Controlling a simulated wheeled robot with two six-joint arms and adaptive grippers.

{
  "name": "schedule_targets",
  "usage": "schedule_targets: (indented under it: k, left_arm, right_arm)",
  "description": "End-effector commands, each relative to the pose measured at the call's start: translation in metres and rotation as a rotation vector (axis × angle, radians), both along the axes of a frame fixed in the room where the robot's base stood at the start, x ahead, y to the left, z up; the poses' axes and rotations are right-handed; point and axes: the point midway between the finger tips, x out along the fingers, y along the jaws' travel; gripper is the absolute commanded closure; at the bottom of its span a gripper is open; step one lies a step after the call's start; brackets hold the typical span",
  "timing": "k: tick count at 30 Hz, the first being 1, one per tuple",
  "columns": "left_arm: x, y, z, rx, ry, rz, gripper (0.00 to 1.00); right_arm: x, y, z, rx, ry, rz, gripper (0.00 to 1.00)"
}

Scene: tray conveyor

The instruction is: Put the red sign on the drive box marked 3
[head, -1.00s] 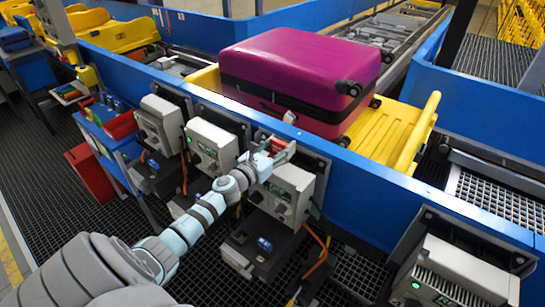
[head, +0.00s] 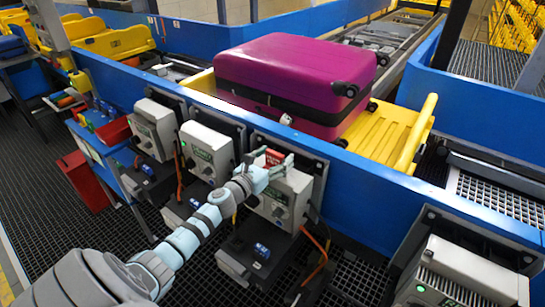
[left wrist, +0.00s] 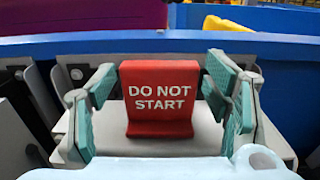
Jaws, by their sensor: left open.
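The red sign (head: 273,157), lettered "DO NOT START", stands upright on top of a grey drive box (head: 285,197). In the left wrist view the sign (left wrist: 160,104) stands on the box's pale top (left wrist: 125,145). My left gripper (head: 268,163) is open, its teal fingers on either side of the sign with a visible gap at each side. In the left wrist view the gripper (left wrist: 161,85) frames the sign. I cannot read a number on this box. My right gripper is not in view.
Other drive boxes stand at the left (head: 207,150) and lower right (head: 455,275). The blue conveyor wall (head: 370,190) runs behind them. A magenta suitcase (head: 290,70) lies on a yellow tray (head: 385,130) beyond it. A red bin (head: 82,180) stands at the left.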

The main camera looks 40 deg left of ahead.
Motion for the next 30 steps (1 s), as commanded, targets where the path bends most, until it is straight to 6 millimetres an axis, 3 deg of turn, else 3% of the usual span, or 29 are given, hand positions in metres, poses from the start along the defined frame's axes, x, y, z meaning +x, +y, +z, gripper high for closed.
schedule_targets:
  k: [3,8,13,17,22,30]
  left_arm:
    - [0.0,0.0,0.008,-0.001,0.0,0.0,0.3]
    - [-0.029,-0.001,0.0,0.006,0.0,-0.004,0.3]
    - [-0.07,-0.002,-0.011,0.016,0.005,-0.007,0.3]
    - [-0.097,-0.003,-0.006,0.014,0.007,-0.006,0.3]
    - [-0.118,-0.002,0.004,0.007,0.005,0.0,0.3]
    - [-0.121,0.0,0.003,-0.009,0.004,0.007,0.3]
  right_arm:
    - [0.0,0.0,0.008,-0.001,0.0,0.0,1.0]
    - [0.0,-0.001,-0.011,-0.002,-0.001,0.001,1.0]
    - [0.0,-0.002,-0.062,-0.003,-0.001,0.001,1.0]
    - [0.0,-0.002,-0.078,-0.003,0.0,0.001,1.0]
    - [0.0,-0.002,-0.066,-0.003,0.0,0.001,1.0]
    - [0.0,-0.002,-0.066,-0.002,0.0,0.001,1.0]
